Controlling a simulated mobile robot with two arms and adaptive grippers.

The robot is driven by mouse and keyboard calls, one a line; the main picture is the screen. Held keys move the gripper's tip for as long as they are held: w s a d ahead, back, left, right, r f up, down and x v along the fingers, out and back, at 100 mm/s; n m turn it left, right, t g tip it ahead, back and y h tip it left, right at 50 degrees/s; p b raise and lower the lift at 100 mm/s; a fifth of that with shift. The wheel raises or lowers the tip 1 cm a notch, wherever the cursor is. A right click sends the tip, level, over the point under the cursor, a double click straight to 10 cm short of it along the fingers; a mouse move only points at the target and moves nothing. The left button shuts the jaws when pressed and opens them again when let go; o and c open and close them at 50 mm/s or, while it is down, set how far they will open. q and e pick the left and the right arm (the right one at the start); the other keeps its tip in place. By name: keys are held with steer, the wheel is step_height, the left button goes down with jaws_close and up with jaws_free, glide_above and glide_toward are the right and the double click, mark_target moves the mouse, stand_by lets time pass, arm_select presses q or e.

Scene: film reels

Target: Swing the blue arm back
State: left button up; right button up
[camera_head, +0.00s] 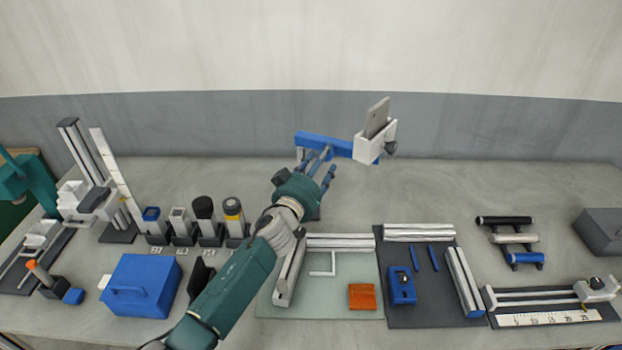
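The blue arm (325,143) is a flat horizontal bar standing high above the back of the bench. At its right end it carries a white holder (368,146) with a grey plate (377,117) upright in it and a dark knob at its side. My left gripper (328,162) reaches up from the lower left, just in front of and below the bar. Its fingers look spread, with nothing seen between them. I cannot tell whether they touch the bar. My gripper and wrist hide most of the support below the bar. My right gripper is not in view.
A blue box (143,286) and several small holders stand left of my arm. A green mat (340,303) with an orange block (362,297) and a dark mat (430,311) lie right. A grey box (602,233) is far right. The back right bench is clear.

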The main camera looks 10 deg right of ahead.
arm_select(q)
steer(key=v, duration=0.9)
steer(key=shift+s, duration=0.25)
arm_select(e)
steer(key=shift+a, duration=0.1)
arm_select(q)
steer(key=shift+f, duration=0.15)
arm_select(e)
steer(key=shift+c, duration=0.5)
